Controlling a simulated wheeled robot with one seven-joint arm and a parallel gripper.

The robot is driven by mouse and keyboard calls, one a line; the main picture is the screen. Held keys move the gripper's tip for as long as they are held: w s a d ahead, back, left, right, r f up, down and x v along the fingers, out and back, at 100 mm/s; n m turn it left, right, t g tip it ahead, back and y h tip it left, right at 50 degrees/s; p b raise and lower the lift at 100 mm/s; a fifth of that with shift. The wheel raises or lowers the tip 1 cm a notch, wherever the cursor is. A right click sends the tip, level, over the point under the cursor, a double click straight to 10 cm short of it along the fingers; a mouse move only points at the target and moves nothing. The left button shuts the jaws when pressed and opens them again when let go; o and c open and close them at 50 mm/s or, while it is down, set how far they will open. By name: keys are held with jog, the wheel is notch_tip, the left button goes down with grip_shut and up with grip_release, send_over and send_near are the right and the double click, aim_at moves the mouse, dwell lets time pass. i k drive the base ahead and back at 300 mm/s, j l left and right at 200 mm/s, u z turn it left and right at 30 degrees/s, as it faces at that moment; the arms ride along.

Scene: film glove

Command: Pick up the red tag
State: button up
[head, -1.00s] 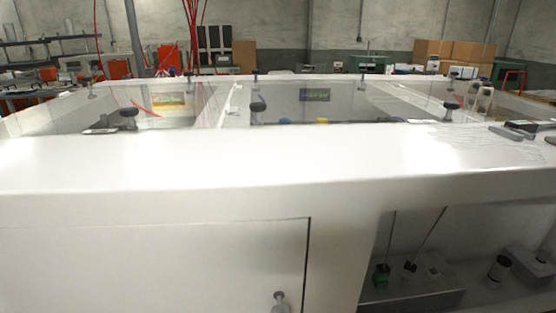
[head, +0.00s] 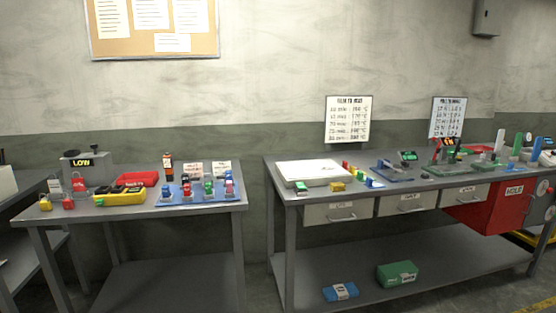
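Several small red things stand on the left grey table (head: 165,212), and I cannot tell surely which is the red tag. A small red piece with pale marks (head: 78,183) stands in front of the grey box marked LOW (head: 84,165). A red padlock-like piece (head: 68,203) sits near the table's front left edge, beside a yellow one (head: 46,203). A red tray-like thing (head: 137,179) lies near the middle. My gripper is not in view.
A yellow case (head: 119,197) and a blue rack of colored pieces (head: 199,193) share the left table. A longer workbench (head: 330,268) with drawers and a red HOLD box (head: 495,208) stands right. A gap separates the tables.

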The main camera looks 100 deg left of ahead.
aim_at(78, 184)
jog(key=u, duration=3.85)
jog(key=i+j, duration=0.4)
jog(key=i+j+z, duration=0.15)
jog(key=i+j, duration=0.3)
jog(key=j, duration=0.2)
jog(key=i+j, duration=0.35)
jog(key=j, duration=0.2)
jog(key=i+j, duration=0.35)
jog(key=i, duration=0.15)
jog(key=l+z, duration=0.05)
